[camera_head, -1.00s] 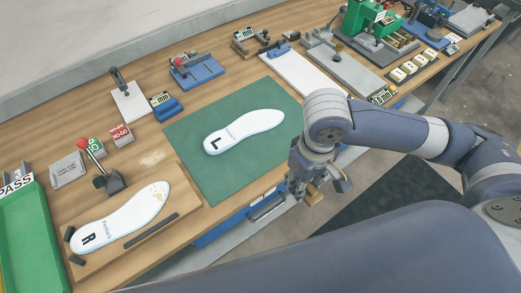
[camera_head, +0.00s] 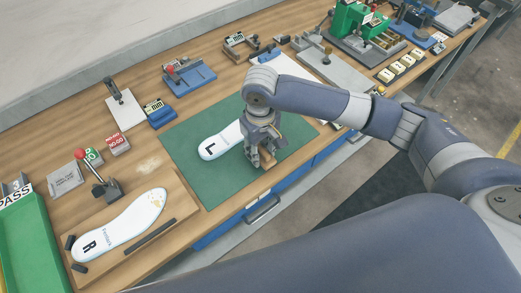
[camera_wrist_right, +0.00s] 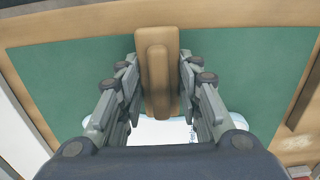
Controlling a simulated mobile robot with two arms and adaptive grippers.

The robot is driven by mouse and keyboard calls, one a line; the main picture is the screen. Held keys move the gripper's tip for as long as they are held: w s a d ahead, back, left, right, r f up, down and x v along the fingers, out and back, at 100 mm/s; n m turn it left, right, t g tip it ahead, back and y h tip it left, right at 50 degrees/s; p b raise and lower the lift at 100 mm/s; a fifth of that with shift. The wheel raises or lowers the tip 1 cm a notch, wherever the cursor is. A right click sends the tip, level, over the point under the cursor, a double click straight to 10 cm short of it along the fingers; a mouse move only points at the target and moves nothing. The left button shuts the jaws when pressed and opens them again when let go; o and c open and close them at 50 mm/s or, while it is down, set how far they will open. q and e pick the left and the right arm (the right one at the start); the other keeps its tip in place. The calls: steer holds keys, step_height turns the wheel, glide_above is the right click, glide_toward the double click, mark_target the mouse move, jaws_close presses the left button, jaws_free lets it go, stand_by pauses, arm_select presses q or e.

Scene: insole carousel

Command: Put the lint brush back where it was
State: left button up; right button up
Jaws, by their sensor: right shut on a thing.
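The lint brush (camera_head: 266,163) has a brown wooden body, and my right gripper (camera_head: 262,156) is shut on it. In the right wrist view, the brush (camera_wrist_right: 157,75) stands out between the fingers of the gripper (camera_wrist_right: 158,88). The gripper holds it over the right part of the green mat (camera_head: 206,184), beside the white insole marked L (camera_head: 218,143). The gripper hides that insole's right end. I cannot tell whether the brush touches the mat. My left gripper is not in view.
A white insole marked R (camera_head: 118,222) lies on a wooden board (camera_head: 178,212) at the lower left, near a red-knobbed lever (camera_head: 98,175). A green tray (camera_head: 30,240) is at the far left. Blue and grey fixtures (camera_head: 190,75) line the back. The mat's left front is clear.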

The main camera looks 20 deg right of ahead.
mark_target(261, 149)
steer(key=shift+f, duration=0.65)
steer(key=o, duration=1)
steer(key=shift+f, duration=0.15)
step_height(261, 149, up, 12)
steer(key=shift+r+b, duration=0.15)
steer(key=shift+b, duration=0.5)
steer(key=shift+s, duration=0.1)
